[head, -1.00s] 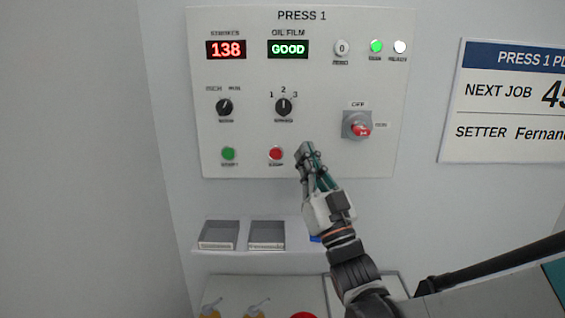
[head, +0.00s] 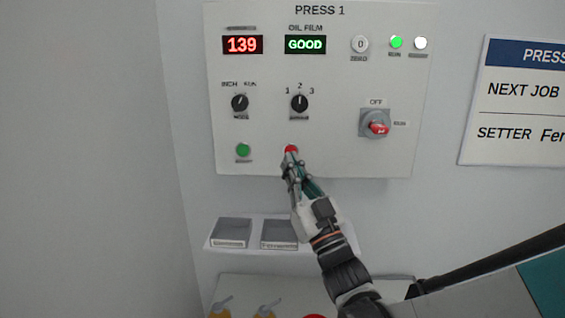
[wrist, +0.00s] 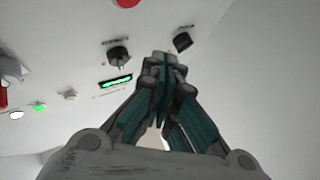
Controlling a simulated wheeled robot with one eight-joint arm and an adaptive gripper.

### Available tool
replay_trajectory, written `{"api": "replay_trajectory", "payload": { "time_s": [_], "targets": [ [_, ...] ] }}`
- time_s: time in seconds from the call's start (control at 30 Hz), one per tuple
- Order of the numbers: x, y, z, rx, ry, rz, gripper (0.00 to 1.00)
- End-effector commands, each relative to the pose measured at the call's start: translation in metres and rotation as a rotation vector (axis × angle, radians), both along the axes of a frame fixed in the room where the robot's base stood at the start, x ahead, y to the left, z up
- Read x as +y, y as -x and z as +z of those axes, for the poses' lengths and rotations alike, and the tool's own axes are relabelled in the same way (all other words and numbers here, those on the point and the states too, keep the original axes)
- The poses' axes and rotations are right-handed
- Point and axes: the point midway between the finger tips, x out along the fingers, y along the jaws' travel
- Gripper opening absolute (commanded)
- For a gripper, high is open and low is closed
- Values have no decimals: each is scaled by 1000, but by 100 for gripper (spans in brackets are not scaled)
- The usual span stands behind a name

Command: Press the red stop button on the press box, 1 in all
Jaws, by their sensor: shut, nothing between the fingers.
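The press box (head: 345,70) is a pale wall panel marked PRESS 1. Its red stop button (head: 291,149) is at the bottom middle, right of the green button (head: 243,150). My gripper (head: 289,168) is shut and empty, pointing up at the panel, with its tips just below the red button and overlapping its lower edge in the head view. I cannot tell whether they touch. In the wrist view the shut fingertips (wrist: 164,62) show in the middle, and the red button (wrist: 128,3) is cut by the top edge, apart from them.
Two black knobs sit above the buttons, and a red-handled rotary switch (head: 376,126) is to their right. The strokes display (head: 243,45) reads 139 and the oil film display (head: 305,44) reads GOOD. The green run lamp (head: 396,42) is lit. A shelf with grey trays (head: 231,232) is below.

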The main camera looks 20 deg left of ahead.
Motion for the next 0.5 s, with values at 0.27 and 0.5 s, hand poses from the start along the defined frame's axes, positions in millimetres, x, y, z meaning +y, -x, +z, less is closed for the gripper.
{"api": "replay_trajectory", "payload": {
  "time_s": [0.27,0.5],
  "targets": [
    [8,-39,-1,1,-1,-3,0],
    [12,-58,-1,-1,0,-4,0]
  ]
}}
